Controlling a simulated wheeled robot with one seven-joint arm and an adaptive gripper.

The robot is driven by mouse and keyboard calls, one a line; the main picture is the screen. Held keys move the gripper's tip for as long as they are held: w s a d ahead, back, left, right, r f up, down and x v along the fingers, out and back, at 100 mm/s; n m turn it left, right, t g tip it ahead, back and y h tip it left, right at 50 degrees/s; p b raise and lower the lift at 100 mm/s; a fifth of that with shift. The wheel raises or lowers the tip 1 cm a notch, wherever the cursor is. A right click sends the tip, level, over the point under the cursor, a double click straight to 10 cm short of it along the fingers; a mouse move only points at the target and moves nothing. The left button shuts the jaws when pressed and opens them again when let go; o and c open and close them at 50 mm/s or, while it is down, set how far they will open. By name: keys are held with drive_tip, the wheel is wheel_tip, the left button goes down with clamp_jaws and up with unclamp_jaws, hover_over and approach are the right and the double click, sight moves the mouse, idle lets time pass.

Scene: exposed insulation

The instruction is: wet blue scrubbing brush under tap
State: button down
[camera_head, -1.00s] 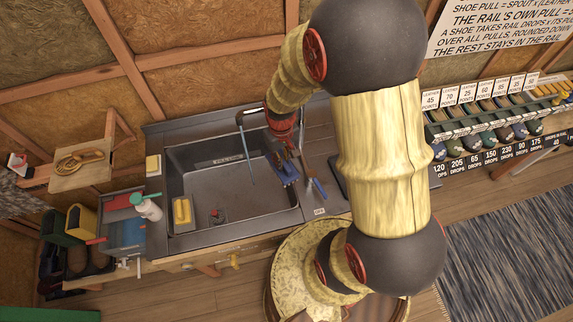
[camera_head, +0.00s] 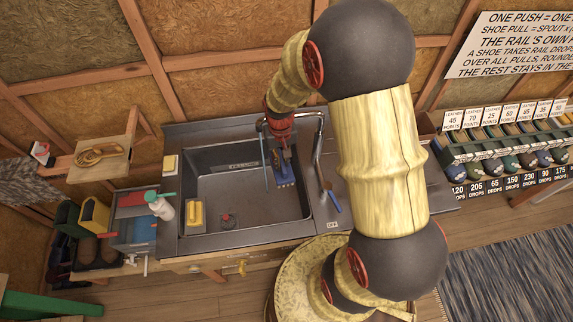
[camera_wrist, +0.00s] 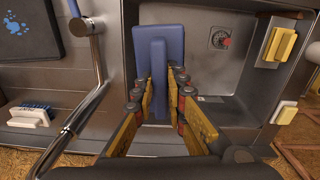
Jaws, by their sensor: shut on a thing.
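My gripper (camera_head: 285,155) is shut on a blue scrubbing brush (camera_head: 284,177), over the right part of the metal sink basin (camera_head: 235,205). In the wrist view the brush (camera_wrist: 158,55) stands between my gripper's fingers (camera_wrist: 155,95). The curved metal tap (camera_head: 319,150) rises at the sink's right side, and its spout arches behind my gripper. A thin bluish line, perhaps water, hangs left of the brush, apart from it in the picture. The tap's pipe (camera_wrist: 97,65) also shows in the wrist view. I cannot tell whether the brush is wet.
A yellow sponge (camera_head: 195,214) lies in the basin near the drain (camera_head: 228,221). A pale yellow block (camera_head: 170,164) sits on the left rim. A white bottle (camera_head: 162,208) stands left of the sink.

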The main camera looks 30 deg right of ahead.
drive_tip(key=w+a+f+b, duration=0.1)
drive_tip(key=w+a+f, duration=0.1)
drive_tip(key=w, duration=0.7)
drive_tip(key=shift+b, duration=0.3)
drive_tip(key=shift+s+r, duration=0.1)
idle(0.4)
drive_tip(key=shift+s+d+p, duration=0.1)
drive_tip(key=shift+s+d, duration=0.2)
drive_tip(key=shift+s, duration=1)
drive_tip(key=shift+s+d+p, duration=0.1)
drive_tip(key=shift+s+d, duration=0.2)
drive_tip(key=shift+s, duration=0.95)
drive_tip(key=shift+s+d+p, duration=0.1)
drive_tip(key=shift+s+d, duration=0.2)
drive_tip(key=shift+s, duration=1)
drive_tip(key=shift+s+d+r+p, duration=0.2)
drive_tip(key=shift+s+r+p, duration=0.5)
drive_tip(key=shift+s+r, duration=0.2)
drive_tip(key=shift+s+d+r+p, duration=0.2)
drive_tip(key=shift+s+r+p, duration=0.35)
drive_tip(key=shift+s, duration=0.25)
drive_tip(key=shift+s+d+r+p, duration=0.15)
drive_tip(key=shift+s+r+p, duration=0.25)
drive_tip(key=shift+s+r, duration=0.25)
drive_tip(key=shift+s+f, duration=0.1)
drive_tip(key=shift+f, duration=0.05)
